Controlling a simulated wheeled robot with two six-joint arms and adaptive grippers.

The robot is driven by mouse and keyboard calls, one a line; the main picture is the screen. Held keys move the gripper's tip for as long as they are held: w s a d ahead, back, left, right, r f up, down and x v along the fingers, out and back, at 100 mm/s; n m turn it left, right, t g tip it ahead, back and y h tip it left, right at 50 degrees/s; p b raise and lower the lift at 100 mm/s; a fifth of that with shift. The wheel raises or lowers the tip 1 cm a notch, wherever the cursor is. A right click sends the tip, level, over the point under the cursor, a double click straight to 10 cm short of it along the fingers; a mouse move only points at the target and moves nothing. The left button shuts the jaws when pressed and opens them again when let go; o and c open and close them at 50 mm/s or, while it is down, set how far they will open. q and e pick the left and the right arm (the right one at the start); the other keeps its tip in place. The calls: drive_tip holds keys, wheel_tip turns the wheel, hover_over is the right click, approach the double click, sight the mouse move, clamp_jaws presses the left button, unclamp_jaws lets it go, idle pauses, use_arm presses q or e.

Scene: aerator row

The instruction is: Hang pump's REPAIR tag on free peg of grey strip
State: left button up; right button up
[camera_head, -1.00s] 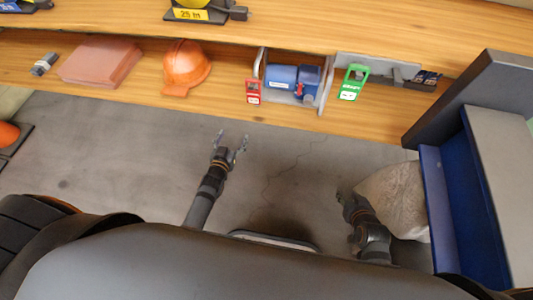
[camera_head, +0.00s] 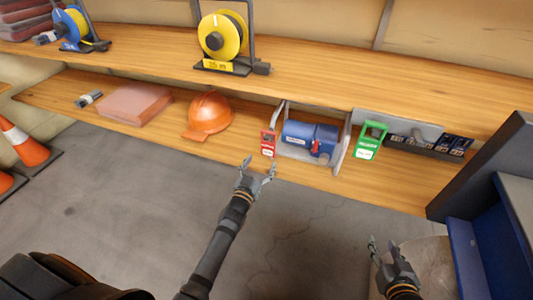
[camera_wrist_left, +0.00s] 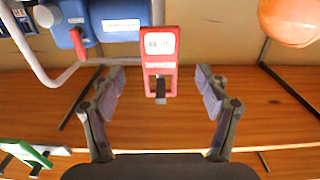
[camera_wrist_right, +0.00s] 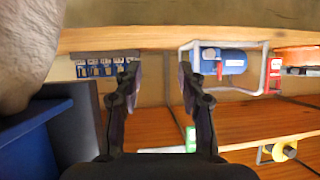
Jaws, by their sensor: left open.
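The red REPAIR tag (camera_head: 268,143) hangs at the left side of the blue pump (camera_head: 310,138), which sits in a grey tube frame on the lower shelf. In the left wrist view, upside down, the red tag (camera_wrist_left: 161,60) has a dark peg through its slot. My left gripper (camera_head: 258,171) is open and empty, just in front of and below the tag; its fingers (camera_wrist_left: 160,80) lie either side of the tag in that view, not touching it. A green tag (camera_head: 370,140) hangs at the left of the grey strip (camera_head: 402,126); its free peg is unclear. My right gripper (camera_head: 383,248) is open and empty, low at right.
An orange hard hat (camera_head: 209,113) and a reddish stack (camera_head: 135,103) are left of the pump. Several blue packs (camera_head: 453,144) sit right of the green tag. A blue and grey cabinet (camera_head: 505,220) and a pale sack (camera_head: 432,268) are at right. A yellow reel (camera_head: 222,36) stands above.

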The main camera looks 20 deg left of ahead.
sight(268, 147)
use_arm(q)
drive_tip(key=w+b, duration=0.1)
drive_tip(key=w, duration=0.5)
drive_tip(key=shift+w+d, duration=0.1)
drive_tip(key=shift+w, duration=0.35)
use_arm(e)
drive_tip(key=w+r+t, duration=0.4)
drive_tip(key=r, duration=0.5)
drive_tip(key=shift+d+r, duration=0.15)
drive_tip(key=shift+d, duration=0.05)
use_arm(q)
drive_tip(key=shift+c, duration=0.2)
drive_tip(key=c, duration=1)
use_arm(e)
drive_tip(key=shift+s, duration=0.1)
use_arm(q)
drive_tip(key=shift+r+p, duration=0.85)
drive_tip(key=shift+p, duration=0.1)
use_arm(e)
drive_tip(key=shift+r, duration=0.85)
use_arm(q)
drive_tip(key=shift+s, duration=0.15)
